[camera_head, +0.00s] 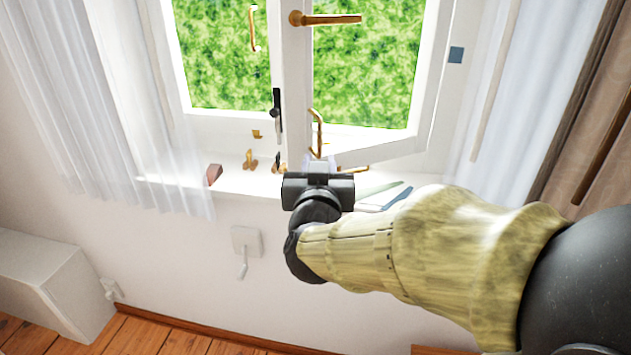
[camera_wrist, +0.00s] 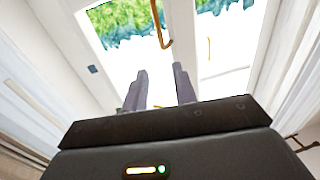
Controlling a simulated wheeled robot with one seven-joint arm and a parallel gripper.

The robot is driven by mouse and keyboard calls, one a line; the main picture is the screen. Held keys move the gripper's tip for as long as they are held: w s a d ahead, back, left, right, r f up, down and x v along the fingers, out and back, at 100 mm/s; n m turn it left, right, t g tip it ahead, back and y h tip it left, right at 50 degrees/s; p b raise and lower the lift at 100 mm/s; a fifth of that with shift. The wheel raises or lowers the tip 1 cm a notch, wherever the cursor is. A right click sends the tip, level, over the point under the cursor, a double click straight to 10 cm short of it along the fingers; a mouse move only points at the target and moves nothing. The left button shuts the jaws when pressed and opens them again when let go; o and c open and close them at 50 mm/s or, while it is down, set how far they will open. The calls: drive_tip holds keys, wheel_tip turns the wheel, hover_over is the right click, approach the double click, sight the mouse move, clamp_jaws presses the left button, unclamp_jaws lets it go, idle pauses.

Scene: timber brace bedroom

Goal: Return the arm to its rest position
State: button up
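My arm, in a yellowish sleeve, reaches in from the right of the head view toward the window sill. My gripper (camera_head: 318,162) is at the sill, in front of the lower part of the window; its dark body hides most of its fingers there. In the wrist view my gripper (camera_wrist: 160,82) has two grey fingers standing apart, with nothing seen between them but bright background. A brass stay bar (camera_head: 317,130) on the window frame is just behind the gripper in the head view.
The right window sash (camera_head: 432,145) stands ajar over the sill (camera_head: 250,183). A reddish wedge (camera_head: 214,174), small brass pieces (camera_head: 250,160) and a blue-handled item (camera_head: 398,199) lie on the sill. White curtains (camera_head: 80,90) hang at the left. A white box (camera_head: 60,285) stands at lower left.

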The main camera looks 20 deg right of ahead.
drive_tip(key=shift+b+v, duration=0.35)
drive_tip(key=shift+v, duration=0.45)
drive_tip(key=shift+w, duration=0.1)
drive_tip(key=w+a+f+n+g+y+p, duration=0.1)
drive_tip(key=a+f+n+g+y+p, duration=0.35)
drive_tip(key=a+f+y, duration=0.5)
drive_tip(key=s+d+f+g+h+p, duration=0.1)
drive_tip(key=s+d+f+g+p, duration=0.1)
drive_tip(key=s+f+g, duration=0.7)
drive_tip(key=shift+s+f+n+h+p, duration=0.2)
drive_tip(key=shift+s+n+h+p, duration=0.15)
drive_tip(key=shift+s+p, duration=0.15)
drive_tip(key=shift+w+d, duration=0.15)
